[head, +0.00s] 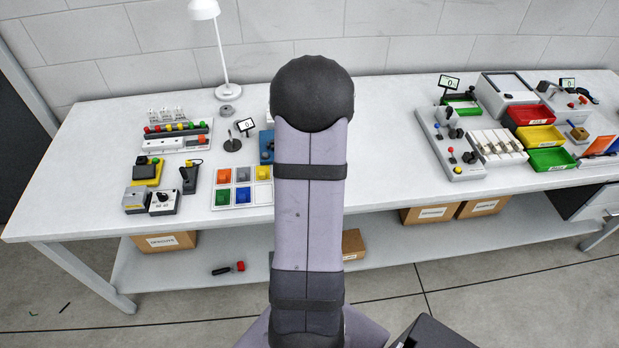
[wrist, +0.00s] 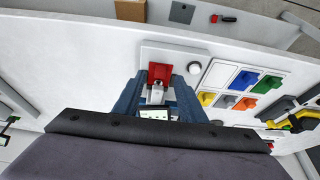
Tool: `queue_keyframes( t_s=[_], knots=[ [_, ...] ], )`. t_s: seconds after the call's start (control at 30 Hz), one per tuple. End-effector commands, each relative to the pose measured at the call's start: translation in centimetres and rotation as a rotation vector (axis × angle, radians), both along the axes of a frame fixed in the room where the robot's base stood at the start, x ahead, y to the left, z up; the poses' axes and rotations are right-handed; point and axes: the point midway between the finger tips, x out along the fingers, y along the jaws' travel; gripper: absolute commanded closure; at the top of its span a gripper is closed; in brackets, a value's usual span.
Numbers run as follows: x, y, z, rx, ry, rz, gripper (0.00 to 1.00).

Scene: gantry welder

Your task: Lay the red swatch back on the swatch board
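The red swatch (wrist: 160,71) lies over a white plate (wrist: 180,53) in the wrist view, beside the swatch board. My gripper (wrist: 156,80) has blue fingers standing apart on either side of the swatch; I see no clear grip on it. A small grey piece (wrist: 157,92) shows between the fingers. The swatch board (head: 222,205) holds orange, grey, yellow, green and blue swatches, with one bare white place (head: 263,194) at its front right. The board also shows right of my gripper in the wrist view (wrist: 231,85). In the head view my arm hides the red swatch.
A round white knob (wrist: 194,68) sits on the plate between the red swatch and the board. A small display (wrist: 154,114) stands behind the fingers. Left of the board are a black handheld tool (head: 189,178) and several small devices. The bench front (head: 100,228) is clear.

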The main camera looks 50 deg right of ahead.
Motion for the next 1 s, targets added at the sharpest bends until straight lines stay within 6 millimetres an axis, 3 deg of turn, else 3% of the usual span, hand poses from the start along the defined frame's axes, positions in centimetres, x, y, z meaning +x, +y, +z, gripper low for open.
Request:
queue_keyframes(
  t_s=[0.23,0.67,0.77,0.8,1.0],
  knots=[
    [0.7,-0.7,-2.6,0.001,0.0,-0.001,0.62],
    [0.9,-0.9,-3.1,-0.001,0.001,0.0,0.62],
    [0.9,-0.9,-3.1,-0.001,0.001,0.0,0.84],
    [0.9,-0.9,-3.1,-0.001,0.001,0.0,0.87],
    [0.9,-0.9,-3.1,-0.001,0.001,0.0,0.87]
  ],
)
